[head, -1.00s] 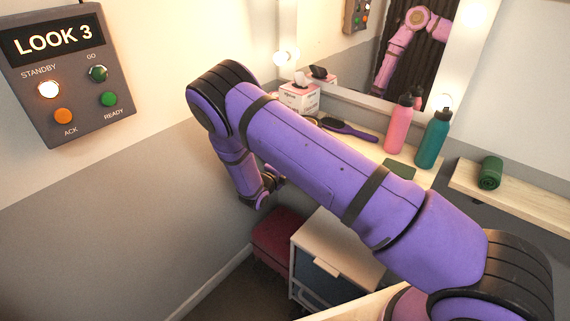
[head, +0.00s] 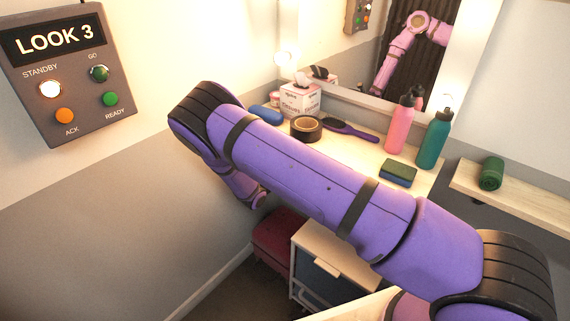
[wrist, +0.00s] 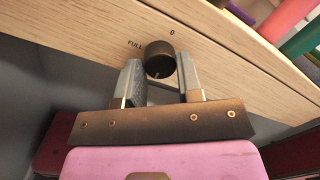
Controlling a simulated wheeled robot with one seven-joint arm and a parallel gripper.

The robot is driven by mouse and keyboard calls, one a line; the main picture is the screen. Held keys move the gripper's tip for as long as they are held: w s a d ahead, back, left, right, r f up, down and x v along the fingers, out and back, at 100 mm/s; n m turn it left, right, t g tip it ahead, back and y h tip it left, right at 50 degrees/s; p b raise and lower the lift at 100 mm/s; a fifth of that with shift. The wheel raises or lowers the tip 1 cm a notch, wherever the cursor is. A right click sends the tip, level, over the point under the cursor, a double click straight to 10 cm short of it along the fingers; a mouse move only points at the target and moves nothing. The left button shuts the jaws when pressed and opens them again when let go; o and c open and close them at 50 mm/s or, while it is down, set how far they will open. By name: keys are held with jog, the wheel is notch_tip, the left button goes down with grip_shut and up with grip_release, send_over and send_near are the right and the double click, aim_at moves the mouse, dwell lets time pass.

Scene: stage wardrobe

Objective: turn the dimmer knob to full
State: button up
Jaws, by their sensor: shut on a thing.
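The dimmer knob (wrist: 160,66) is a dark round knob on the front edge of the wooden counter (wrist: 90,25) in the wrist view. The word FULL (wrist: 136,43) is printed at its upper left and a 0 (wrist: 172,32) above it. A small pale mark shows near the knob's lower edge. My gripper (wrist: 158,61) has one grey finger on each side of the knob and is shut on it. In the head view the knob is not visible, and my purple arm reaches down to the left in front of the counter.
On the counter stand a pink bottle (head: 399,125), a teal bottle (head: 433,138), a tape roll (head: 306,128), a hairbrush (head: 350,130), a sponge (head: 398,172) and a tissue box (head: 300,98). A drawer unit (head: 325,268) and a red stool (head: 275,240) are below.

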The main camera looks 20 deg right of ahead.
jog(key=m, duration=0.6)
jog(key=m+g, duration=0.1)
jog(key=m, duration=1.2)
jog(key=shift+w+a+r+g, duration=0.15)
jog(key=shift+w+r+g, duration=0.1)
jog(key=shift+g, duration=0.15)
jog(key=shift+m, duration=0.5)
jog(key=o, duration=0.8)
jog(key=shift+a, duration=0.1)
jog(key=shift+c, duration=0.2)
jog(key=shift+o, duration=0.8)
jog(key=shift+f, duration=0.1)
jog(key=v, duration=1)
jog(key=shift+s+a, duration=0.2)
jog(key=shift+a, duration=0.15)
